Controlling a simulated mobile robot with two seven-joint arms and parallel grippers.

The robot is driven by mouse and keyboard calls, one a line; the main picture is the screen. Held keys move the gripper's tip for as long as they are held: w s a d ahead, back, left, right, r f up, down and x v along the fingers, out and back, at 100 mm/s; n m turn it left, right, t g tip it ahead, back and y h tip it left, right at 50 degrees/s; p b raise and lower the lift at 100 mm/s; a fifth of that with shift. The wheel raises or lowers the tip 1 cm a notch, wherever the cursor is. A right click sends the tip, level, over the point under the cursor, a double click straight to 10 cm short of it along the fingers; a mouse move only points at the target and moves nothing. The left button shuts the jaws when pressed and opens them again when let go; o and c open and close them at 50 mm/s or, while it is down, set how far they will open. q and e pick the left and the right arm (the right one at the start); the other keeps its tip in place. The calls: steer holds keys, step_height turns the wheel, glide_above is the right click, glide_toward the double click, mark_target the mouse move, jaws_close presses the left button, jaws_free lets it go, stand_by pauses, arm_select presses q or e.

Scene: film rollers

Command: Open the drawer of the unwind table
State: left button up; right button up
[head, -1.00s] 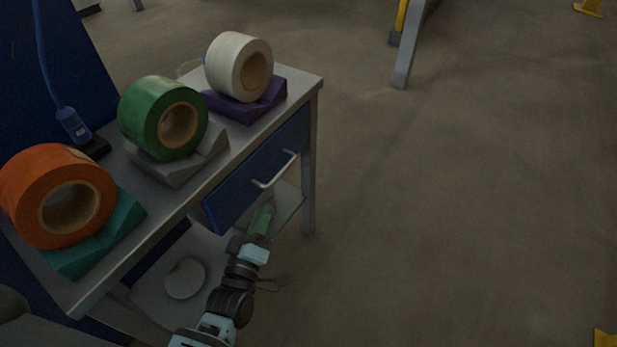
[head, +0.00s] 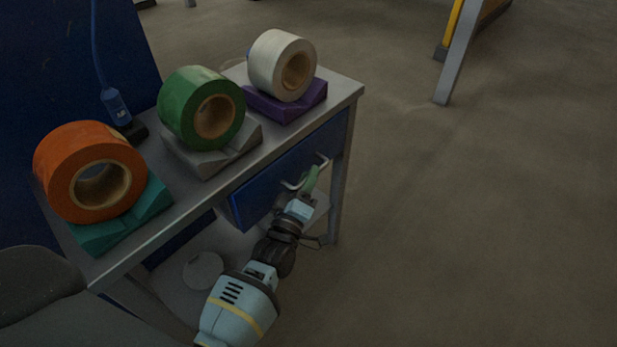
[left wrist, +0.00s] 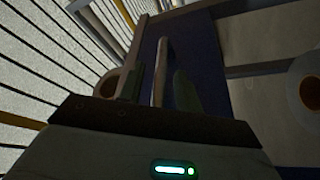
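The unwind table (head: 190,213) is grey, with a blue drawer (head: 262,196) under its top at the right end. The drawer front looks flush with the table, so it looks closed. Its pale bar handle (head: 292,186) is partly hidden by my left gripper (head: 311,180), which is at the drawer front. In the left wrist view the handle (left wrist: 160,72) stands between the two fingers of my left gripper (left wrist: 158,88). The fingers are apart, with gaps beside the bar. My right gripper is in neither view.
Orange (head: 80,150), green (head: 185,98) and white (head: 278,55) rolls rest on cradles on the tabletop. A lower shelf (head: 180,290) holds a pale round thing (head: 203,271). A table leg (head: 341,200) stands right of the drawer.

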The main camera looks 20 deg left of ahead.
arm_select(q)
steer(key=shift+w+r, duration=0.1)
steer(key=shift+w, duration=0.2)
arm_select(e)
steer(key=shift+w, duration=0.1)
arm_select(q)
jaws_close()
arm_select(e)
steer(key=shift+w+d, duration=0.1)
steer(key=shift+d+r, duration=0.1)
